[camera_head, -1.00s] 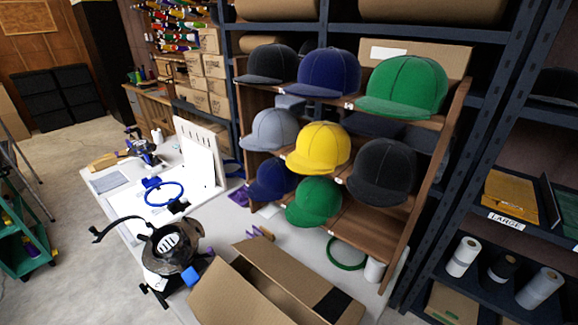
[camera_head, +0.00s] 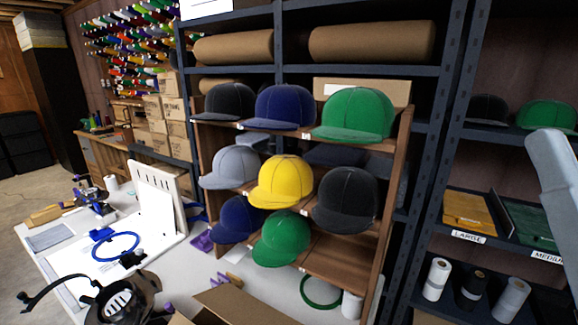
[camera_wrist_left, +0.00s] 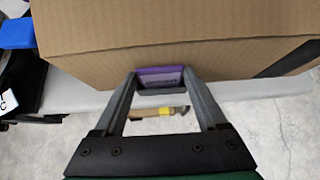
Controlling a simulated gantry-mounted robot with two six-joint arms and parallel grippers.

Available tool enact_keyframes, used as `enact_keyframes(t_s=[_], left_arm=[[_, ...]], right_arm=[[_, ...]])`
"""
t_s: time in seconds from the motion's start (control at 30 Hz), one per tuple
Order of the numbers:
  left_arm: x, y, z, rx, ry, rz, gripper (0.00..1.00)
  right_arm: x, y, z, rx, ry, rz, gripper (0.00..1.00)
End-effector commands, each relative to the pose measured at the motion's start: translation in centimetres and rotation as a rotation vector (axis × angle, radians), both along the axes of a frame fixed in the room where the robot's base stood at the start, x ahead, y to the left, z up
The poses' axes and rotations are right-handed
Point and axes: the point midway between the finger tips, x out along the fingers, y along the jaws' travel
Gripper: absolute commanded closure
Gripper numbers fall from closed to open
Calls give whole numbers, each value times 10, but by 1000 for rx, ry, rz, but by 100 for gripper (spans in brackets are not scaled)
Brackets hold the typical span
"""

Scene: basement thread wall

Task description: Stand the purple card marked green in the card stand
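In the left wrist view a purple-edged card (camera_wrist_left: 160,75) with a paler face sits between the fingertips of my left gripper (camera_wrist_left: 161,82). The fingers appear to touch its two sides. Small lettering on it is too blurred to read. The card is in front of a cardboard box wall. My left gripper does not show in the head view. A small purple and tan piece (camera_head: 230,281) stands on the table behind the box in the head view; I cannot tell whether it is the card stand. My right gripper is out of view.
The open cardboard box (camera_head: 245,306) is at the bottom of the head view; the box (camera_wrist_left: 170,28) fills the upper wrist view. A wooden cap rack (camera_head: 330,248) stands behind. A dark cap machine (camera_head: 118,298) is at left. A flat purple item (camera_head: 202,241) lies near the white board (camera_head: 157,205).

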Motion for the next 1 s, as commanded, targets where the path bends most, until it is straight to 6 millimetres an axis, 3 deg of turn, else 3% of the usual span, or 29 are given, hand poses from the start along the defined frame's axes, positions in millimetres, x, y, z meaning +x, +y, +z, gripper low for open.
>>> enact_keyframes(t_s=[0.1,1.0], left_arm=[[0,0,0,0,0,0,58],[0,0,54,0,0,0,59]], right_arm=[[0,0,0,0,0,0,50],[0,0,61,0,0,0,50]])
